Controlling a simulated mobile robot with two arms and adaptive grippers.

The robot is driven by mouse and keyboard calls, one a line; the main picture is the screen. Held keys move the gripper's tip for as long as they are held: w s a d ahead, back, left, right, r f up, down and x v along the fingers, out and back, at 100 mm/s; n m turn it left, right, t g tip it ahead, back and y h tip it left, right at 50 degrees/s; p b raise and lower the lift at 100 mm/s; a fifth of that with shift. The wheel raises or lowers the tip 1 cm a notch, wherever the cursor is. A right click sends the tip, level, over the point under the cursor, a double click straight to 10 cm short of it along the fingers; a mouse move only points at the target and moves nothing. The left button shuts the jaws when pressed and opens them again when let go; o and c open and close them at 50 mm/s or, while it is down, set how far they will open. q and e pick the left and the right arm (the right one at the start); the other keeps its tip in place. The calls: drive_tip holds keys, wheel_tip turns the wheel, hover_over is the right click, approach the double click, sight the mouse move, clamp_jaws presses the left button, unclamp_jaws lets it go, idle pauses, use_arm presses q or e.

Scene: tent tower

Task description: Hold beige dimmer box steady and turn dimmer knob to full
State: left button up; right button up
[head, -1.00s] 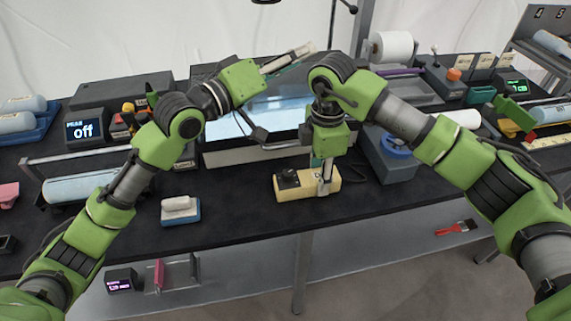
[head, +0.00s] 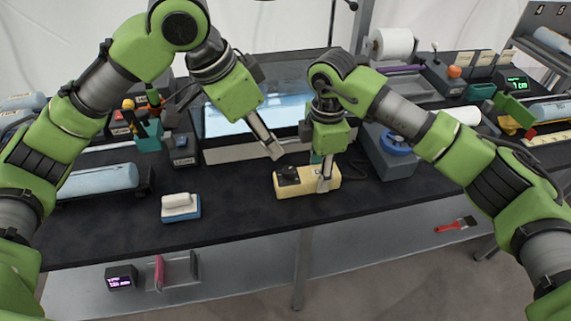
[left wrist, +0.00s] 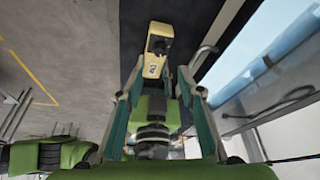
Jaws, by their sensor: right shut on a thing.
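The beige dimmer box (head: 307,188) lies on the dark bench top near its front edge. Its dark dimmer knob (head: 288,176) is on the left part of the top. My right gripper (head: 323,182) points down and is shut on the right part of the box. My left gripper (head: 273,148) is above and to the left of the knob, apart from it. In the left wrist view its two fingers stand apart with nothing held, and the box (left wrist: 158,41) with its knob shows beyond the fingertips. The knob's setting is too small to read.
A lit light panel (head: 225,118) stands behind the box. A grey block with a blue round top (head: 396,143) is to the right. A white-handled blue block (head: 180,207) lies to the left. The bench between that block and the box is clear.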

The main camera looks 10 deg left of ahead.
sight(288, 169)
use_arm(q)
drive_tip(key=x, duration=1.1)
drive_tip(key=shift+f, duration=0.1)
clamp_jaws()
